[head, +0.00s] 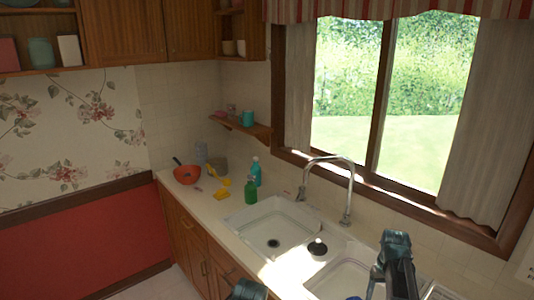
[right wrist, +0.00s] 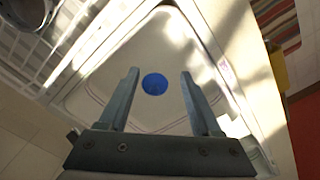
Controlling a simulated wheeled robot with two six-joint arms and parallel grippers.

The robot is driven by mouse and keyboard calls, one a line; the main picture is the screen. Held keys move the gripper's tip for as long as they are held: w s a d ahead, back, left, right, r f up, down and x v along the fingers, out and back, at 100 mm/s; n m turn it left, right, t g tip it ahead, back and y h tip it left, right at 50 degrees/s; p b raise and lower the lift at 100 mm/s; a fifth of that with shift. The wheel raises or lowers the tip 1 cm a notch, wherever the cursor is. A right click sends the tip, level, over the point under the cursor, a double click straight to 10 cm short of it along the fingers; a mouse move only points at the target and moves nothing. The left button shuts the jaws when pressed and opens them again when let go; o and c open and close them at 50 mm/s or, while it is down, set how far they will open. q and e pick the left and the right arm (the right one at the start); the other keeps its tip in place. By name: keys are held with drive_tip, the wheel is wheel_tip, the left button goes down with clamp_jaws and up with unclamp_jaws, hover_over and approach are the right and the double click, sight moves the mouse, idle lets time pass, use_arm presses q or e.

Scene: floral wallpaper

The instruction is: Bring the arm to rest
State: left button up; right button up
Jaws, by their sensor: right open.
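My right gripper (right wrist: 158,76) is open in the right wrist view, with nothing between its two fingers. It hangs over a white sink basin (right wrist: 178,40). A round blue thing (right wrist: 155,84) lies on the basin's floor, seen between the fingers. In the head view my right arm (head: 397,262) reaches up from the bottom right over the right-hand sink; its fingertips cannot be made out there. A dark part of one of my arms (head: 248,290) shows at the bottom edge. I cannot see my left gripper's fingers.
A chrome faucet (head: 330,160) rises behind the double sink (head: 262,208). A green bottle (head: 251,189), a teal bottle (head: 256,172) and an orange bowl (head: 187,175) stand on the counter to the left. A white wire rack (right wrist: 62,40) borders the basin.

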drive_tip(key=shift+n, duration=0.9)
drive_tip(key=s+a+f+b, duration=0.1)
drive_tip(key=a, duration=0.3)
drive_tip(key=s+a+f+b, duration=0.1)
drive_tip(key=a+f, duration=0.1)
drive_tip(key=a, duration=0.2)
drive_tip(key=s+a+f+b, duration=0.1)
drive_tip(key=a, duration=0.4)
drive_tip(key=shift+s+f+b, duration=0.2)
drive_tip(key=shift+b, duration=0.15)
use_arm(q)
wheel_tip(320, 180, down, 10)
drive_tip(key=b, duration=0.5)
drive_tip(key=shift+w+b, duration=0.3)
drive_tip(key=shift+b, duration=0.05)
use_arm(e)
drive_tip(key=s+a+f+n+h, duration=0.1)
drive_tip(key=s+a+f, duration=0.4)
drive_tip(key=s+a, duration=0.7)
drive_tip(key=a+n, duration=0.1)
drive_tip(key=a, duration=0.3)
drive_tip(key=shift+s+f+n, duration=0.15)
drive_tip(key=shift+f+n, duration=0.1)
drive_tip(key=shift+n, duration=0.15)
